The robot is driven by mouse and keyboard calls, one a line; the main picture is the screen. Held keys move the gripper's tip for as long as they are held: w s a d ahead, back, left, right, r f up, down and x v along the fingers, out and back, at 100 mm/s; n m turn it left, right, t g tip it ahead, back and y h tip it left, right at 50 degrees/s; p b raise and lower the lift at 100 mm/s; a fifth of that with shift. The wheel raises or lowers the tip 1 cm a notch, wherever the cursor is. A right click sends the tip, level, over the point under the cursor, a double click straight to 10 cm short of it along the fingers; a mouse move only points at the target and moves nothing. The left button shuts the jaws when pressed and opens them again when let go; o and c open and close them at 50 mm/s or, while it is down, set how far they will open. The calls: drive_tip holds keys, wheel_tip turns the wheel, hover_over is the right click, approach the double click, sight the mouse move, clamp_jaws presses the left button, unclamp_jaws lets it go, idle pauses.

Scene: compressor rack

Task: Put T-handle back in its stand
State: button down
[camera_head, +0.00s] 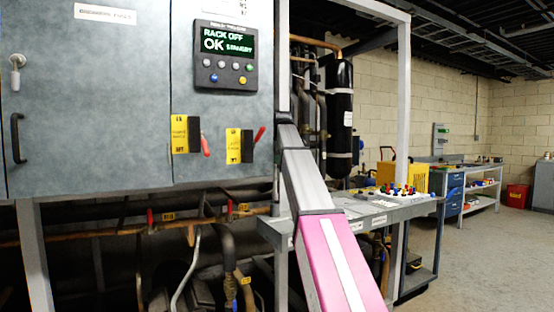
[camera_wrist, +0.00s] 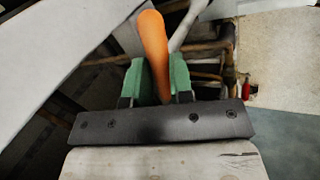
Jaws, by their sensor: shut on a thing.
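An orange handle (camera_wrist: 152,38), which I take to be the T-handle, stands out between the green fingers of my gripper (camera_wrist: 154,82) in the wrist view. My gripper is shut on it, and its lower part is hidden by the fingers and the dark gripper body. In the head view my arm reaches away toward the rack, and neither my gripper nor the handle shows there. I cannot make out the handle's stand for certain in either view.
A grey bench (camera_head: 412,207) beside the rack carries small coloured parts (camera_head: 402,190). A grey cabinet (camera_head: 90,100) has a display panel (camera_head: 224,56) reading RACK OFF. Pipes (camera_head: 180,222) run below it. A black cylinder (camera_head: 340,110) stands behind. The floor at right (camera_head: 490,260) is clear.

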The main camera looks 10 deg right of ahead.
drive_tip(key=shift+f, duration=0.1)
drive_tip(key=shift+f, duration=1.8)
drive_tip(key=shift+f, duration=1.75)
drive_tip(key=c, duration=0.9)
unclamp_jaws()
drive_tip(key=shift+r, duration=0.1)
